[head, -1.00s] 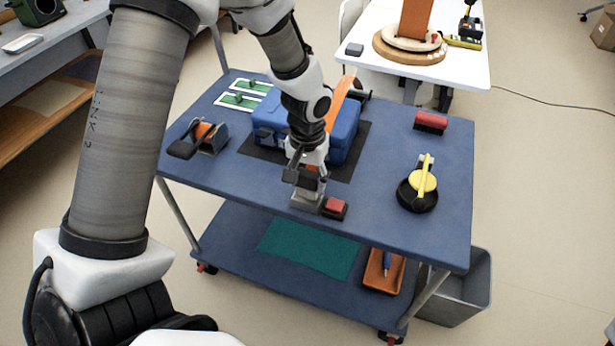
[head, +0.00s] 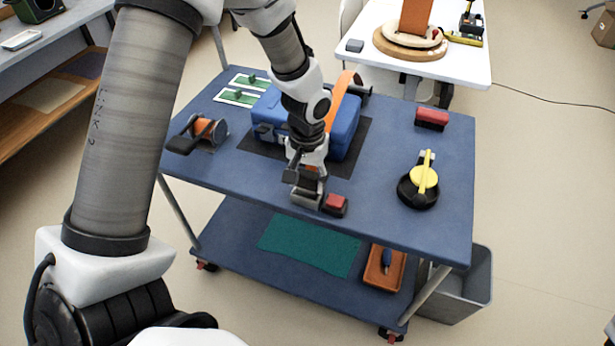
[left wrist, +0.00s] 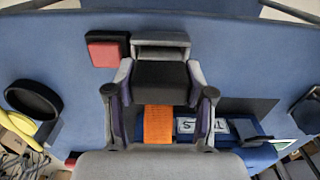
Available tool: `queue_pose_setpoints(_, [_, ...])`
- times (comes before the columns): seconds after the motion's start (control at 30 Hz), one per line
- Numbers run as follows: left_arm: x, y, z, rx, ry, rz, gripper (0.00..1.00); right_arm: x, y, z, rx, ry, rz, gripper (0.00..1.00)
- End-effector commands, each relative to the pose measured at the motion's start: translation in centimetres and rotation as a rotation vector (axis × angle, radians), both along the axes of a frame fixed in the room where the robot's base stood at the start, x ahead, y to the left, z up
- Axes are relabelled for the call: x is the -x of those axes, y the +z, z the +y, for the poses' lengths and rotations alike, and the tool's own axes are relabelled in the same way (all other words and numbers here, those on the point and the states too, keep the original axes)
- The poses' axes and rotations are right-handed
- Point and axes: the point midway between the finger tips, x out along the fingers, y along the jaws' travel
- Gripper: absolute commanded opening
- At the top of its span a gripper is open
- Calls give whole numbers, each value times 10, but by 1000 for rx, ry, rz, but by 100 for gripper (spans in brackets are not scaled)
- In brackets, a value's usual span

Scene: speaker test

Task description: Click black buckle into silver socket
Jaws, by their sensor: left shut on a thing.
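My left gripper (head: 308,178) points down at the front edge of the cart top. In the left wrist view its two fingers (left wrist: 160,92) are shut on the sides of a black buckle (left wrist: 160,75). An orange strap (left wrist: 158,125) shows behind the buckle; an orange band (head: 340,100) also shows over the blue case in the head view. The silver socket (left wrist: 160,48) is directly in front of the buckle, and stands below the gripper in the head view (head: 306,199). The buckle's front meets the socket in the picture; I cannot tell if it is inside. My right gripper is not in view.
A red-topped black block (head: 335,205) stands close beside the socket. The blue case (head: 345,130) sits behind on a dark mat (head: 372,150). A black-and-yellow round item (head: 418,190) and a red block (head: 432,118) are at right. An orange reel (head: 208,130) is at left.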

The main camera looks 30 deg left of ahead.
Motion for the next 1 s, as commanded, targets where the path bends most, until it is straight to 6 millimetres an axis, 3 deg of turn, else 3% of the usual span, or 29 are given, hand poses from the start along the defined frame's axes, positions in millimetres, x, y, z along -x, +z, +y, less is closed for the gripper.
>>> queue_pose_setpoints(1.0, [0, -16, 0, 0, -1, 0, 23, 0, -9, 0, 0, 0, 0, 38])
